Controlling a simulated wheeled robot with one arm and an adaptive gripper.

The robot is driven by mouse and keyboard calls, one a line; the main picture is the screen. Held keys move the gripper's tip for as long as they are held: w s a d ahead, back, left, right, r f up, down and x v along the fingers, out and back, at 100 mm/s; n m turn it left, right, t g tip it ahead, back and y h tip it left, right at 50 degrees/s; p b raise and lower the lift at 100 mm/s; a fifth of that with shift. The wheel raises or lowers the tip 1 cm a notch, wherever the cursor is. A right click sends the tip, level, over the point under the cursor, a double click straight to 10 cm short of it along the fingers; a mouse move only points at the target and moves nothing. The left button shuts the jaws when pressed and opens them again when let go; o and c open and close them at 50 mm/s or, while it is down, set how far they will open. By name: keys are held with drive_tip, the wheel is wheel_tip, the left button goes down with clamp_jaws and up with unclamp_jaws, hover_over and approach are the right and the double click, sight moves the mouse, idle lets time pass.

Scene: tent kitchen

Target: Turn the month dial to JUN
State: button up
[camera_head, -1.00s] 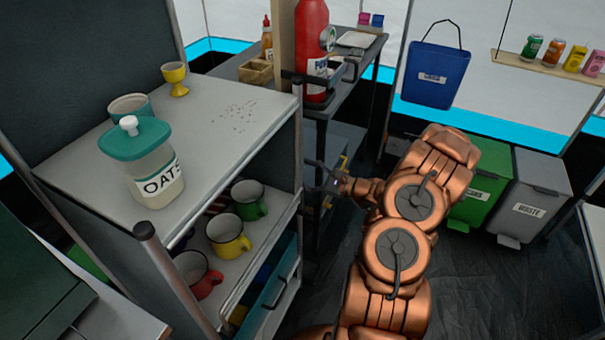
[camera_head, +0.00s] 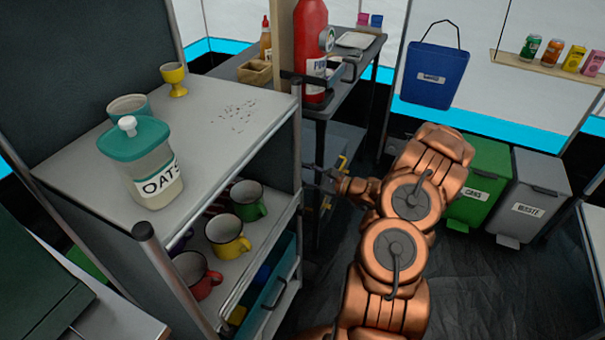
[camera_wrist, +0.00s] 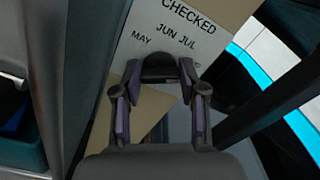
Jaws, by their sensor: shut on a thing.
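In the wrist view a pale inspection card (camera_wrist: 205,22) reads CHECKED, with MAY, JUN and JUL in an arc below. The dark round month dial (camera_wrist: 160,66) sits just under these words, with JUN above it. My gripper (camera_wrist: 160,78) has its two fingers on either side of the dial, shut on it. I cannot make out a pointer on the dial, and the lower card is partly covered by the gripper. In the head view my gripper (camera_head: 318,178) is beside the dark shelf frame under the red extinguisher; the dial and card cannot be made out there.
The red fire extinguisher (camera_head: 312,45) stands above my gripper. To the left is a grey cabinet (camera_head: 235,75) with an oats jar (camera_head: 150,165) on top and several mugs below. A green bin (camera_head: 480,190) and a grey bin (camera_head: 530,195) stand right of my arm.

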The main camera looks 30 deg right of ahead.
drive_tip(key=shift+m+p, duration=0.3)
drive_tip(key=shift+p, duration=0.15)
drive_tip(key=shift+d+m+p, duration=0.15)
drive_tip(key=shift+m+p, duration=2.2)
drive_tip(key=shift+m, duration=1.15)
drive_tip(key=shift+w, duration=0.1)
drive_tip(key=o, duration=1.1)
drive_tip(key=shift+o, duration=0.2)
